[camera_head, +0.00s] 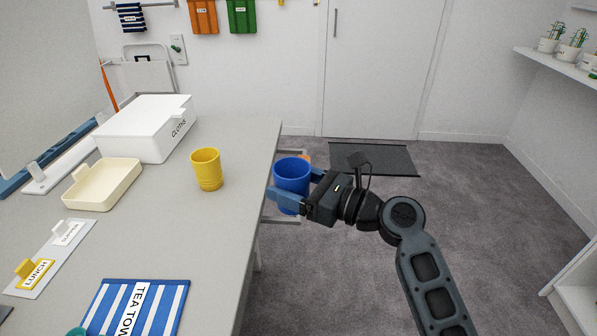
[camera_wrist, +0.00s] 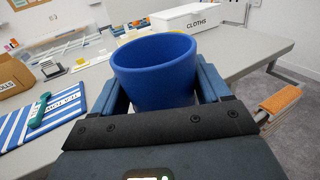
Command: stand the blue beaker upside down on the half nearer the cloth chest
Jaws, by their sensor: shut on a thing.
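My gripper (camera_head: 298,190) is shut on the blue beaker (camera_head: 291,178), one finger on each side. The beaker is upright with its open mouth up, held off the right edge of the grey table, above the floor. The wrist view shows the beaker (camera_wrist: 155,75) between the fingers (camera_wrist: 160,95). The white cloth chest (camera_head: 143,127), labelled CLOTHS, stands at the back of the table. A flat grey plate (camera_head: 48,255) at the left carries a yellow LUNCH tag (camera_head: 34,268) and a white tag (camera_head: 67,233); the white one is nearer the chest.
A yellow cup (camera_head: 206,170) stands near the table's right edge, left of my gripper. A cream tray (camera_head: 102,186) lies before the chest. A striped tea towel (camera_head: 135,305) lies at the front. The table between cup and towel is clear.

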